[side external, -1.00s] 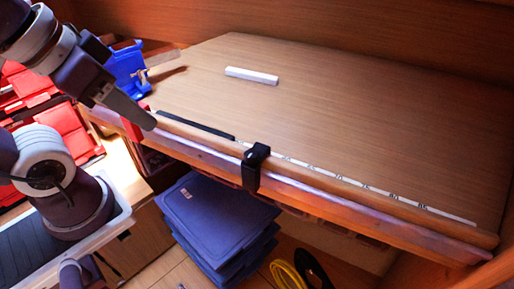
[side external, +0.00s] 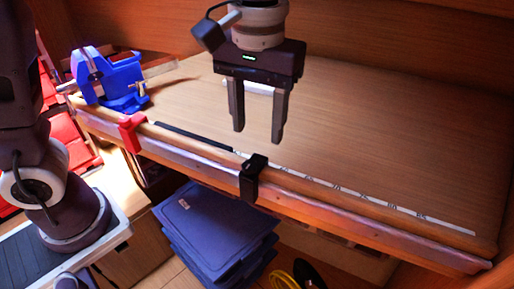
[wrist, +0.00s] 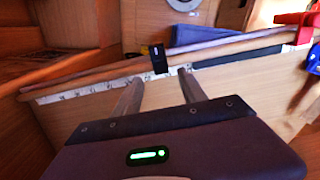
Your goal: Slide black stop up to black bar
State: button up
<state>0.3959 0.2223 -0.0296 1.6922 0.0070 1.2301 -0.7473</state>
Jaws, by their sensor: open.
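The black stop (side external: 253,180) is clipped over the front rail of the wooden bench, beside the scale's left end. It also shows in the wrist view (wrist: 158,60), just beyond my fingertips. The black bar (side external: 190,135) is a thin dark strip along the rail, left of the stop, with a short gap between them. In the wrist view the bar (wrist: 236,57) runs to the right of the stop. My gripper (side external: 258,135) points down, open and empty, above the bench near the stop and apart from it. Its two fingers (wrist: 159,76) straddle the stop's line of sight.
A red stop (side external: 131,132) sits on the rail at the bar's left end. A blue vise (side external: 110,82) stands at the bench's left corner. A white scale (side external: 370,197) runs right; the bench's right side is clear.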

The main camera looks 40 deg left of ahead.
aim_at(257, 160)
notch_tip(257, 160, down, 6)
jog(key=shift+f, duration=0.1)
grip_shut()
dwell(1.5)
